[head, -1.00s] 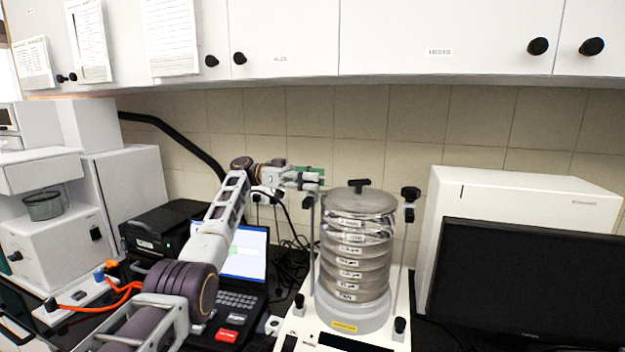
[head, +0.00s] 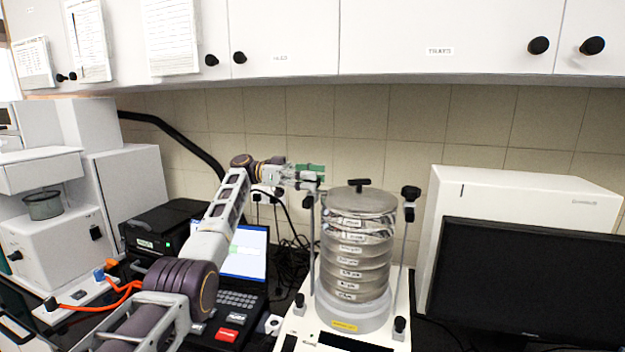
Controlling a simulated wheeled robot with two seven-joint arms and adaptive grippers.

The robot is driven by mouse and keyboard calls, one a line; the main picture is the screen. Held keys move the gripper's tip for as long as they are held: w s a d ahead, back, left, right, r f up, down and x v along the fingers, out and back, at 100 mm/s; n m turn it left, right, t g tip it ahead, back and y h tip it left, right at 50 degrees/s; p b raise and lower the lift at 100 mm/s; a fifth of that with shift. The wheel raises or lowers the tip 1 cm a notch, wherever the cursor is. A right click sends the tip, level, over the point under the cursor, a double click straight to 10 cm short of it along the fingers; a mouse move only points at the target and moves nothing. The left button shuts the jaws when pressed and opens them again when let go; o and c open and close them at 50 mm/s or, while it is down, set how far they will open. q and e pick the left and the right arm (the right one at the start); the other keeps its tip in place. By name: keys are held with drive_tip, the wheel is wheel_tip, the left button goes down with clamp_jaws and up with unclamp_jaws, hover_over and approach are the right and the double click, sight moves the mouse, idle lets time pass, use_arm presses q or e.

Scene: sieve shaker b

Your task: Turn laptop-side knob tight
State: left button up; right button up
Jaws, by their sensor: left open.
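The sieve shaker holds a stack of round metal sieves (head: 352,262) under a lid with a black handle (head: 360,183). A rod stands on each side of the stack. The right rod carries a black knob (head: 410,193) at its top. My left gripper (head: 318,178) is at the top of the left, laptop-side rod (head: 311,240). It is open, and its fingers are around or beside the rod top. The laptop-side knob is hidden by the gripper, so I cannot tell whether the fingers touch it. My right gripper is not in view.
A laptop (head: 243,254) sits left of the shaker, partly behind my left arm. A dark monitor (head: 525,285) and a white box unit (head: 525,200) stand to the right. White cabinets (head: 440,35) hang above. Black cables (head: 290,245) lie behind the laptop.

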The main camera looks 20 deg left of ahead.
use_arm(q)
drive_tip(key=shift+r, duration=4.75)
